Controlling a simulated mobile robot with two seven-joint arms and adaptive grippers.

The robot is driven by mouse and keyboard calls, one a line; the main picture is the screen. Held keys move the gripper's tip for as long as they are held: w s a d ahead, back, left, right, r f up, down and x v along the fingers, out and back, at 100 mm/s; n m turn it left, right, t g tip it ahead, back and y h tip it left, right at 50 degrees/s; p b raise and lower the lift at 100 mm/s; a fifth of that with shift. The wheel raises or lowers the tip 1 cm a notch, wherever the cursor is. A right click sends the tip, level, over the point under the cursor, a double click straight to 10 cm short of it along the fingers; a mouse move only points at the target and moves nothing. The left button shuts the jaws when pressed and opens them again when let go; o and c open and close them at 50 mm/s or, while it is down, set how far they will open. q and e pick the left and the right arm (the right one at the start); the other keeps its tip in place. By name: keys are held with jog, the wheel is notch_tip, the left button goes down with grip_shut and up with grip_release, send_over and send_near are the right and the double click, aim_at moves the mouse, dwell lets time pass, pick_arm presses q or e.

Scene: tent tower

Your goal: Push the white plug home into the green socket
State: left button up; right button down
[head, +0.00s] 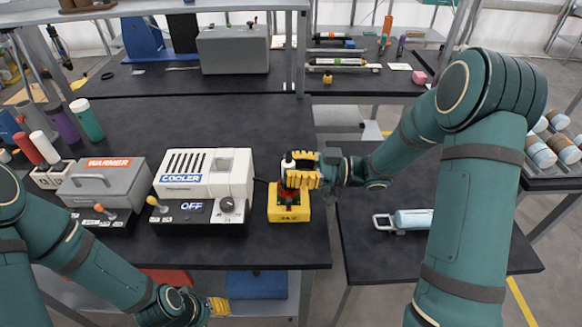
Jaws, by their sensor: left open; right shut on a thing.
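A yellow box (289,214) stands on the dark table, right of the white cooler. A small white part with a dark tip, apparently the white plug (288,161), stands upright above it, with red parts (287,193) below. My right gripper (294,172) comes from the right and is shut around the plug's lower part, just above the box. The gripper's yellow fingers hide where plug and socket meet; I cannot tell whether they touch. A green socket cannot be clearly made out. My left gripper (218,306) is open and empty, low in front of the table edge.
The white cooler (205,175) reads OFF; a dark cable runs from its right side toward the box. The grey warmer (103,180) is further left, beside several bottles. The right table (450,258) holds a pale blue cylinder (412,219).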

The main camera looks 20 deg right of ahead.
jog(key=shift+f+b, duration=0.6)
jog(key=shift+f, duration=0.3)
jog(key=c, duration=0.7)
grip_release()
jog(key=shift+c, duration=0.2)
jog(key=shift+d, duration=0.1)
jog(key=v, duration=1.1)
jog(key=shift+d, duration=0.4)
jog(key=shift+s+f, duration=0.1)
jog(key=shift+s, duration=0.1)
